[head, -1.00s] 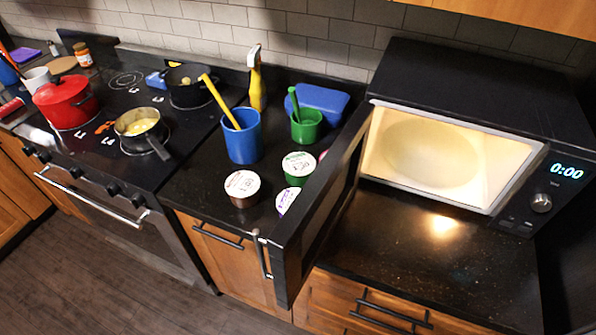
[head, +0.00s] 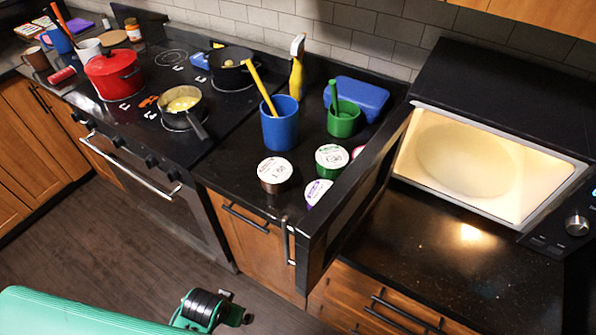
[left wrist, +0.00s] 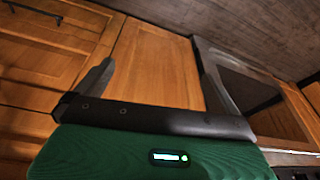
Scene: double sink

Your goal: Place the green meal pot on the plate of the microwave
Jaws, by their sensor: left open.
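The green meal pot (head: 331,158), a short tub with a white lid and green body, stands upright on the black counter left of the microwave. The microwave (head: 500,85) has its door (head: 350,200) swung open towards me. Its round plate (head: 465,160) shows empty in the lit inside. My left arm enters at the bottom left of the head view, low and well away from the pot. In the left wrist view my left gripper (left wrist: 155,80) is open and empty, facing cabinet fronts. My right gripper is not in view.
A brown-sided pot (head: 275,172), a purple one (head: 318,192) and part of a pink one crowd the green pot. A blue cup (head: 281,124) and green cup (head: 343,120) stand behind. The open door rises close on their right. Counter before the microwave is clear.

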